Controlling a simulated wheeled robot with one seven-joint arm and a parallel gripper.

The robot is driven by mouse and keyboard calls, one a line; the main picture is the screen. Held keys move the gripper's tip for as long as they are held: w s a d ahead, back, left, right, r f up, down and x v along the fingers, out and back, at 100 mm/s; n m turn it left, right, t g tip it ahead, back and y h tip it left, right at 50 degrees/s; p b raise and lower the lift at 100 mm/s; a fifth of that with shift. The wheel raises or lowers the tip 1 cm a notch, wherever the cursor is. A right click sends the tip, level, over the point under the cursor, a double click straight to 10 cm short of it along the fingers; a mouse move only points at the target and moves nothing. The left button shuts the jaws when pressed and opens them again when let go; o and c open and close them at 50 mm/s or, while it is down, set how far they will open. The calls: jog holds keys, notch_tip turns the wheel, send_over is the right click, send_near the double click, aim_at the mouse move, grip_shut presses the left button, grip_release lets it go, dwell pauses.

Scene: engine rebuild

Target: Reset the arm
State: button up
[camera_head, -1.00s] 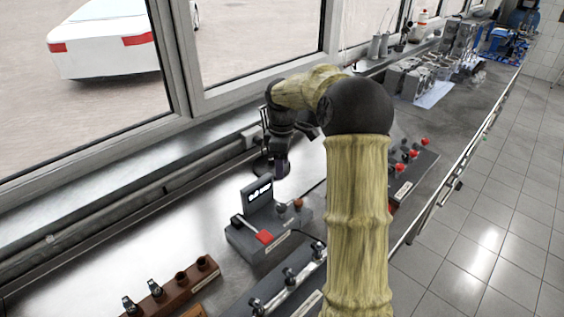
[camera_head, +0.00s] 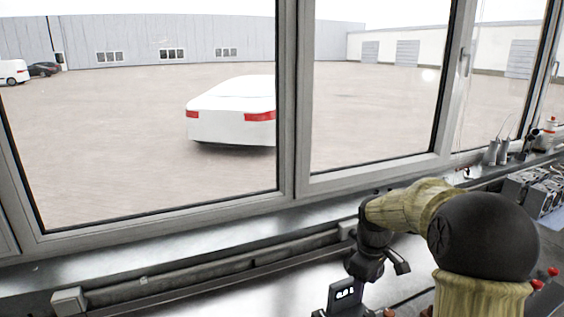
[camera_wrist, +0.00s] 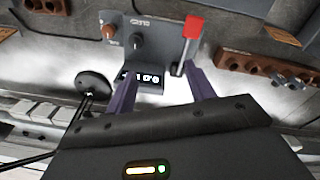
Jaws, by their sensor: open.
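My gripper (camera_wrist: 160,92) shows in the wrist view with its two purple fingers spread apart and nothing between them. It is above the bench, and a grey device (camera_wrist: 150,45) with a lit number display, knobs and a red-tipped lever lies beyond the fingers. In the head view only the top of this device (camera_head: 345,294) shows at the bottom edge. My arm, with yellowish links and dark joints, reaches in from the lower right there. The fingertips are not clear in the head view.
A brown rack (camera_wrist: 262,70) with round holes is at the right of the wrist view. A black round-based stand (camera_wrist: 94,86) is at the left. Windows line the back of the bench, and grey engine blocks (camera_head: 540,190) stand at the far right.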

jog(key=s+a+f+m, duration=0.1)
jog(key=s+a+m, duration=0.1)
jog(key=s, duration=0.4)
jog(key=s+a+f+m+t, duration=0.1)
jog(key=s+a+f+m, duration=0.1)
jog(key=s+m, duration=0.2)
jog(key=s+a+f+m+t, duration=0.1)
jog(key=s+a+m, duration=0.1)
jog(key=s, duration=0.6)
jog(key=shift+s+a+f+m, duration=0.15)
jog(key=shift+s+f+m, duration=0.15)
jog(key=shift+s+m, duration=0.1)
